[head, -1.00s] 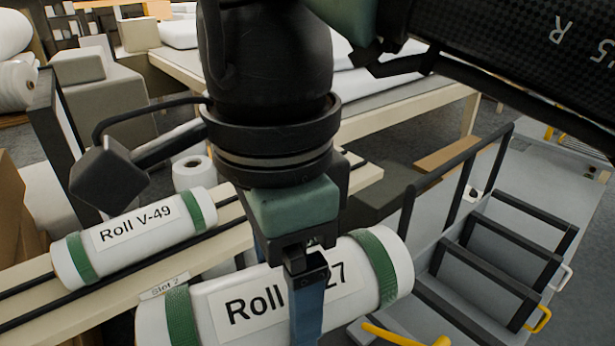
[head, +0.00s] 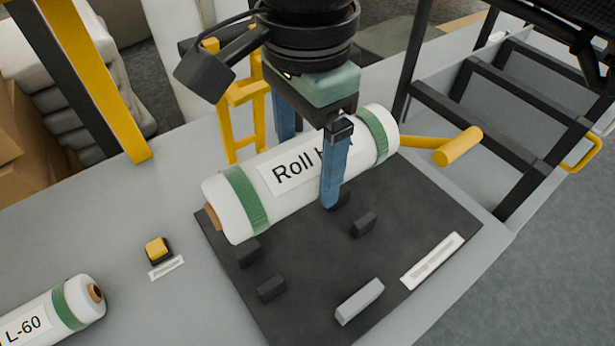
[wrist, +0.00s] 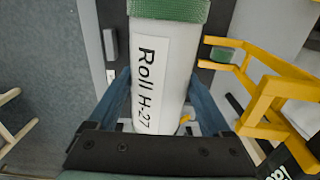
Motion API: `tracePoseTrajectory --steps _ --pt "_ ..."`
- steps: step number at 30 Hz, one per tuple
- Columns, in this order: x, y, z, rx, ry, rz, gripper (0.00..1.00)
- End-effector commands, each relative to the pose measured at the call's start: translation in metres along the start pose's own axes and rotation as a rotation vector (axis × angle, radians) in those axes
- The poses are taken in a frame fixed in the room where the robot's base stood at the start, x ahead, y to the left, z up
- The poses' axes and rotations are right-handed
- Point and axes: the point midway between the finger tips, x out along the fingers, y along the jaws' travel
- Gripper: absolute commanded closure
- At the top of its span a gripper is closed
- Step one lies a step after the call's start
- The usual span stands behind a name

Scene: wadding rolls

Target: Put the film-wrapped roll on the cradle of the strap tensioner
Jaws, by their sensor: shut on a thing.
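The white roll labelled H-27 (head: 280,172), with green bands near both ends and a brown core end at the left, is held across my gripper (head: 312,165). The gripper's blue fingers are shut on the roll's middle, one on each side. The far finger is partly hidden. The wrist view also shows the roll (wrist: 162,75) between the fingers. Below it is a dark plate (head: 310,285) with several small dark blocks, which looks like the cradle area. The roll is over the plate's back part; I cannot tell whether it touches the blocks.
A yellow lever (head: 458,147) stands just right of the roll, and a yellow frame (head: 243,95) behind it. A yellow button (head: 157,250) and roll L-60 (head: 55,312) are on the grey surface at left. A light grey block (head: 360,300) sits at the plate's front.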

Motion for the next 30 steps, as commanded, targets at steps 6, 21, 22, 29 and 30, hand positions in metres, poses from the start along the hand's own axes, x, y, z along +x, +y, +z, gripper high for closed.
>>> tracePoseTrajectory --steps 6,21,22,29,30 --pt "0.030 -0.003 -0.003 -0.022 0.003 0.000 0.80" --pt "0.090 -0.003 -0.002 -0.025 0.002 0.000 0.80" --pt "0.095 -0.003 -0.002 -0.025 0.002 0.000 0.80" --pt "0.128 -0.003 -0.002 -0.025 0.002 0.000 0.80" --pt "0.129 -0.003 -0.002 -0.025 0.002 -0.001 0.80"
